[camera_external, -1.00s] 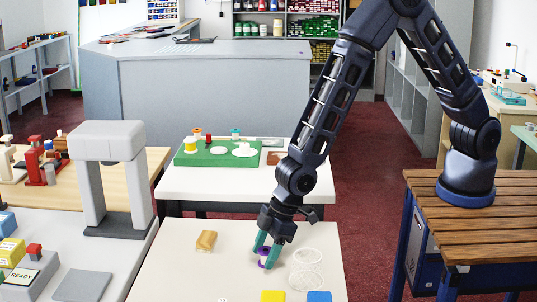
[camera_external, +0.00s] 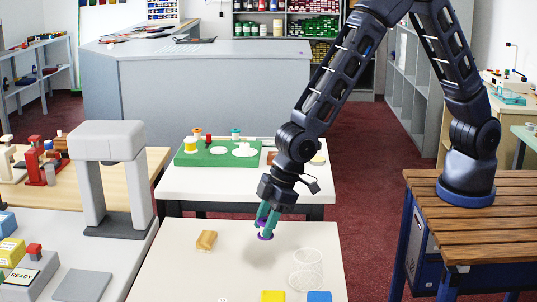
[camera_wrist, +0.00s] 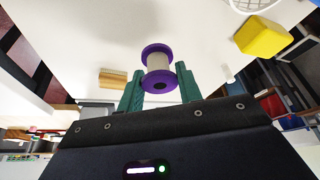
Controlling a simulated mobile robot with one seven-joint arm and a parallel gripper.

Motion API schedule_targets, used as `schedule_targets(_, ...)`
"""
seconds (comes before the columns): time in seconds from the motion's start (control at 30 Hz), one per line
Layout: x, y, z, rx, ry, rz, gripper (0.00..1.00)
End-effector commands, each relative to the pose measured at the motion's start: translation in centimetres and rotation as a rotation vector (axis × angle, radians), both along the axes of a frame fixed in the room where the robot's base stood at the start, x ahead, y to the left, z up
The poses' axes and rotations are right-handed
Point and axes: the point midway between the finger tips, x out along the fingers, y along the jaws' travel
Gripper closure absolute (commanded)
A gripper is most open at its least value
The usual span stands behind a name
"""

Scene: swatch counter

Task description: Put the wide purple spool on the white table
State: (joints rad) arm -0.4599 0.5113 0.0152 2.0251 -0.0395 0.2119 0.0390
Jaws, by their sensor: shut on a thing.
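The wide purple spool (camera_external: 265,237) has purple flanges and, in the wrist view (camera_wrist: 157,60), a pale grey core. My gripper (camera_external: 267,217) is shut on it, with one green finger on each side of the spool, as the wrist view (camera_wrist: 160,83) shows. The spool hangs above the near pale table (camera_external: 190,265), apart from its top, with a faint shadow below. A second white table (camera_external: 210,188) stands behind the near one. Part of the spool is hidden by the fingers in the external view.
The white table behind bears a green board (camera_external: 205,160) with small spools and white discs. On the near table are a wooden block (camera_external: 206,240), a wire basket (camera_external: 307,268), a yellow block (camera_external: 273,296) and a blue block (camera_external: 319,296). A grey arch (camera_external: 107,175) stands at left.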

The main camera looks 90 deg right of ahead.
Motion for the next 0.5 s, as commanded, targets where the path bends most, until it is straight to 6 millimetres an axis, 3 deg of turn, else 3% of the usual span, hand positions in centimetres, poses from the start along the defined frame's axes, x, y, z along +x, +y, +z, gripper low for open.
schedule_targets(0.03,0.1,0.0,1.6,0.002,-0.004,0.000,0.90)
schedule_targets(0.2,0.0,0.1,5.8,0.002,-0.004,0.000,0.90)
schedule_targets(0.5,0.0,0.0,10.5,0.001,-0.001,-0.001,0.90)
